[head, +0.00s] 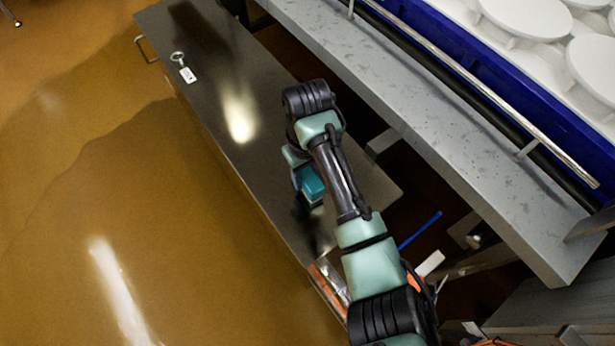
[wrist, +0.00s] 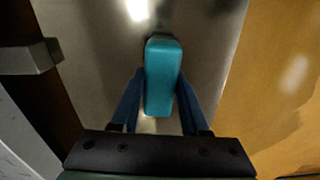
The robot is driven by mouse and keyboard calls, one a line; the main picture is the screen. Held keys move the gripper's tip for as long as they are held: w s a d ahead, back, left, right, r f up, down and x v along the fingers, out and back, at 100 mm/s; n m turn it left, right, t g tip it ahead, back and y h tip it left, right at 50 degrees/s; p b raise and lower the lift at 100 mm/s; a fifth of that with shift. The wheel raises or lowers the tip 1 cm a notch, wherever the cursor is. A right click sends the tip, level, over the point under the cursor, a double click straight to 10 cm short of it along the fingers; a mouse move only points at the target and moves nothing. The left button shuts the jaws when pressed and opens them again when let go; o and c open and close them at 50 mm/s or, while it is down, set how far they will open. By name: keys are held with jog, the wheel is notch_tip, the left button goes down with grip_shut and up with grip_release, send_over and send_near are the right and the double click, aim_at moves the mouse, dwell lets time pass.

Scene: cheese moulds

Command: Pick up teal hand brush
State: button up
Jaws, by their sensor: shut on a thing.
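The teal hand brush (wrist: 161,75) is a teal block in the middle of the wrist view, lying between my two blue fingers. My gripper (wrist: 161,95) is shut on it, one finger on each side. In the head view the teal brush (head: 312,184) shows beside my wrist, over the dark metal table. My arm hides part of the brush and most of my gripper there. I cannot tell whether the brush touches the table.
The dark shiny metal table (head: 215,75) holds a key ring with a white tag (head: 184,68) at its far end. A grey ledge (head: 420,120) with a rail and a blue tray (head: 500,85) of white moulds runs along the right. Brown floor (head: 90,200) lies open on the left.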

aim_at(307, 174)
grip_shut()
jog(key=shift+r+b, duration=0.2)
jog(key=shift+b, duration=0.2)
notch_tip(307, 174, up, 10)
jog(key=p, duration=0.2)
jog(key=shift+r+p, duration=0.1)
jog(key=shift+p, duration=0.25)
